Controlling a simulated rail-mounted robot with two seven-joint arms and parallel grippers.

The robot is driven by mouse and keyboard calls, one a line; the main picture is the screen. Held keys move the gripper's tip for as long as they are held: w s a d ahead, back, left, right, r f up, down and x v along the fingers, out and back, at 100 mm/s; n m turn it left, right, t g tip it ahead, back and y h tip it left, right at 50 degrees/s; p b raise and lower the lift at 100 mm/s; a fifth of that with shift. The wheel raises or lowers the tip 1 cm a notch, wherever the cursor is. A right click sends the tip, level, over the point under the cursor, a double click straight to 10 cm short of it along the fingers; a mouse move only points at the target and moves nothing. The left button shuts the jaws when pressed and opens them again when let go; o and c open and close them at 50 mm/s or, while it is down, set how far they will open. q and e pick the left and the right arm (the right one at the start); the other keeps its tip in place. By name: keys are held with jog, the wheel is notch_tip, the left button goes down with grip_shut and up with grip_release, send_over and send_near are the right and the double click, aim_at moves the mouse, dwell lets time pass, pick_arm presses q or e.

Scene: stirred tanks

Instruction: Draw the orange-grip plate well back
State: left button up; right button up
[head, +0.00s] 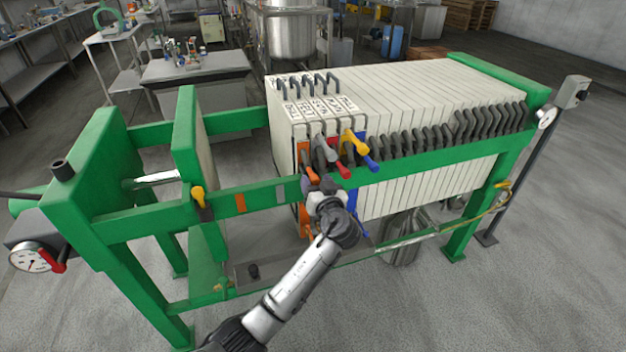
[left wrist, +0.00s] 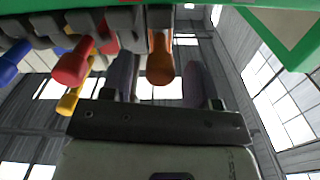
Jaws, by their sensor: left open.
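The orange-grip plate is the leftmost plate of the pack, with an orange edge strip (head: 304,215). Its orange grip (head: 312,176) sticks out over the near green rail. In the left wrist view the orange grip (left wrist: 160,66) hangs between my two dark fingers, with a gap on each side. My left gripper (head: 321,190) is open, just below this grip, and partly hides the plate's front edge. My right gripper is not in view.
A red grip (head: 343,171), a blue grip (head: 371,163) and a yellow grip (head: 363,147) crowd close on the right. The rails are clear leftward to the green pusher plate (head: 187,135).

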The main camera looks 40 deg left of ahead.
pick_arm(q)
jog(key=shift+x, duration=1.5)
grip_shut()
